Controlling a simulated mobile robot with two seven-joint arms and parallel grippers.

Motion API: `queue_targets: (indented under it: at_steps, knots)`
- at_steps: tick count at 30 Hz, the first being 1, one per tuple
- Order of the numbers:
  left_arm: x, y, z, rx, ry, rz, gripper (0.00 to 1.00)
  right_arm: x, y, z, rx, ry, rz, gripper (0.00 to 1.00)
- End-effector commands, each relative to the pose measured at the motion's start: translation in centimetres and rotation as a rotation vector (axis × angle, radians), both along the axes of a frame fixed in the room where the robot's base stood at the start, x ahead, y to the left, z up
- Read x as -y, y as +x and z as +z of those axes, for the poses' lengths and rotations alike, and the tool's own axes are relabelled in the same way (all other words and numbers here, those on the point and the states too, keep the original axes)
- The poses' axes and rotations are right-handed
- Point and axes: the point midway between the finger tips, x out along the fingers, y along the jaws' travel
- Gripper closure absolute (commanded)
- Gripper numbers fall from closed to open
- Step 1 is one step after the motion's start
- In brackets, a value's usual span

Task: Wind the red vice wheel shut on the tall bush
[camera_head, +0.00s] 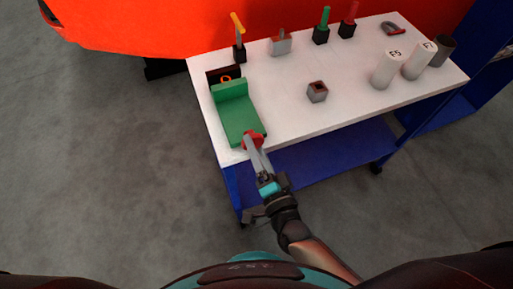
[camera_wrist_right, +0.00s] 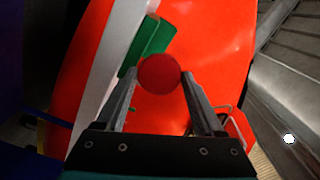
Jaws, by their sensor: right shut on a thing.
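The green vice (camera_head: 238,112) stands at the left end of the white table, with an upright green jaw toward the back. Its red wheel (camera_head: 247,136) is at the front edge, facing me. My right gripper (camera_head: 254,147) reaches up to the wheel and is shut on it. In the right wrist view, the red wheel (camera_wrist_right: 160,74) sits between the two fingers of the right gripper (camera_wrist_right: 159,84), and part of the green vice (camera_wrist_right: 150,42) shows behind it. I cannot make out a tall bush in the vice. My left gripper is not in view.
A dark block with an orange ring (camera_head: 225,78) is behind the vice. A grey hollow block (camera_head: 317,92) is mid-table. White cylinders (camera_head: 386,70) and a dark grey cylinder (camera_head: 443,50) stand at right. Handled tools in holders (camera_head: 321,30) line the back. The table's front middle is clear.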

Motion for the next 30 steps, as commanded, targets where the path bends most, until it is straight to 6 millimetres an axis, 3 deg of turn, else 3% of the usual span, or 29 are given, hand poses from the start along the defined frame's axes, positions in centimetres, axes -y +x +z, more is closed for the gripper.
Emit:
queue_targets:
  at_steps: [21,22,30]
  knots:
    - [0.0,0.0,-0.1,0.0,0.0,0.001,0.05,-0.08,-0.06,-0.07,-0.027,0.073,0.001,0.86]
    - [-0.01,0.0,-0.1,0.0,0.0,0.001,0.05,-0.08,-0.06,-0.07,-0.027,0.073,0.001,0.27]
    - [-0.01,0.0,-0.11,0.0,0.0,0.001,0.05,-0.04,-0.02,-0.04,-0.024,0.071,0.0,0.0]
